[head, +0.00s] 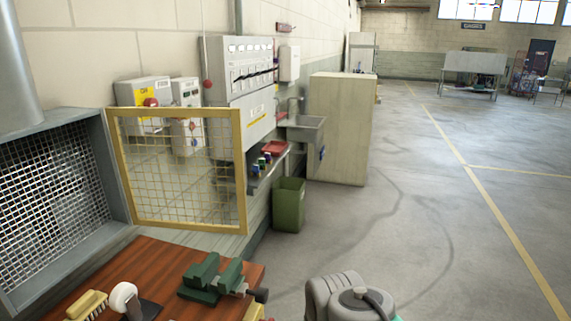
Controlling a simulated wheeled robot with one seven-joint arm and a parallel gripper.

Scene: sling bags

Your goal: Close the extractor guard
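The extractor (106,165) is a grey metal box at the left, with a grey mesh across its recessed opening. Its guard (240,180) is a yellow frame with wire mesh. The guard stands swung open to the right of the box, hinged along the box's right edge, so the wall equipment shows through it. My gripper is not in view. Only a grey part of my arm shows at the bottom centre, to the right of the guard and apart from it.
A wooden bench (150,258) below the guard holds a green vise (205,280), a yellow brush (88,304) and a white roll (124,296). A green bin (289,205) stands beyond the guard. A tall cabinet (338,130) is farther back. The floor at right is clear.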

